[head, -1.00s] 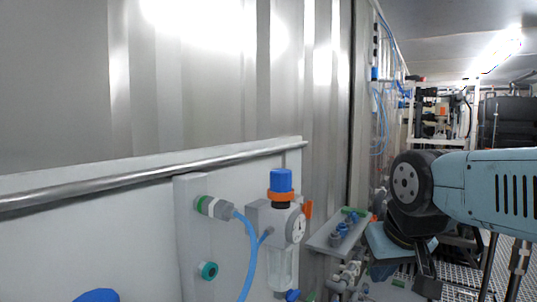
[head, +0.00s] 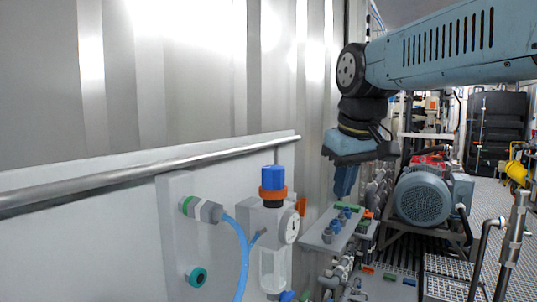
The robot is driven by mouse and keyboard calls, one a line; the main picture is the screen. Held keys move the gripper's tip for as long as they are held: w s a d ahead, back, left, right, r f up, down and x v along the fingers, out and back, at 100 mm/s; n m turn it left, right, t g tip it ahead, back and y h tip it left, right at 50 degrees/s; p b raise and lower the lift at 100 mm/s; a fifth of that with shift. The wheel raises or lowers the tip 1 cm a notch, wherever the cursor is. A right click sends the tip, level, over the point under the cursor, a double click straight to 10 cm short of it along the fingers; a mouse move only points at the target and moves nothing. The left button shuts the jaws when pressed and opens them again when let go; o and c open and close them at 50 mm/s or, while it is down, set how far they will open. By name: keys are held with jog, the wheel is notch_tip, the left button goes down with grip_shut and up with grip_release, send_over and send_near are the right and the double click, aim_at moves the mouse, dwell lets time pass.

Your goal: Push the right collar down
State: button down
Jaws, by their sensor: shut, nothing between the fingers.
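My gripper (head: 345,190) points down from the end of my light blue arm, its narrow blue fingers shut and empty. It appears above a small grey shelf (head: 313,238) in the picture; how high it is, I cannot tell. Several small fittings stand on the shelf, including a blue-grey one (head: 335,227). They are too small to make out separate collars. A regulator (head: 271,225) nearer to me has a blue knob (head: 273,178) above an orange ring (head: 273,194). I cannot tell which part is the right collar.
A steel rail (head: 150,170) runs along the left wall panel. A blue hose (head: 242,255) curves down from a grey fitting (head: 205,210). Pipes and valves (head: 340,272) lie below the shelf. A motor (head: 422,198) stands right of it, with grated floor beyond.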

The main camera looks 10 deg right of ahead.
aim_at(272, 167)
jog(key=w+a+r+n+g, duration=0.2)
jog(key=w+a+r+n, duration=0.3)
jog(key=r, duration=0.4)
jog(key=w+a+r+n+g, duration=0.2)
jog(key=w+a+r, duration=0.4)
jog(key=a+r, duration=0.25)
jog(key=f, duration=0.9)
jog(key=d+f, duration=0.1)
jog(key=f, duration=0.3)
jog(key=shift+s+f, duration=0.25)
jog(key=shift+s+f, duration=0.2)
jog(key=shift+f, duration=1.2)
notch_tip(272, 167, up, 16)
jog(key=s+d+f+m+t, duration=0.2)
jog(key=s+d+f, duration=0.3)
jog(key=f, duration=0.4)
jog(key=s+d+f+m+t, duration=0.2)
jog(key=s+d+f+m, duration=0.3)
jog(key=f, duration=0.5)
jog(key=s+d+f+m+t, duration=0.1)
jog(key=s+d+f+m, duration=0.2)
jog(key=s+d+f, duration=0.3)
notch_tip(272, 167, down, 4)
jog(key=shift+s+f+t, duration=0.25)
jog(key=shift+s+t, duration=0.15)
jog(key=shift+s, duration=0.15)
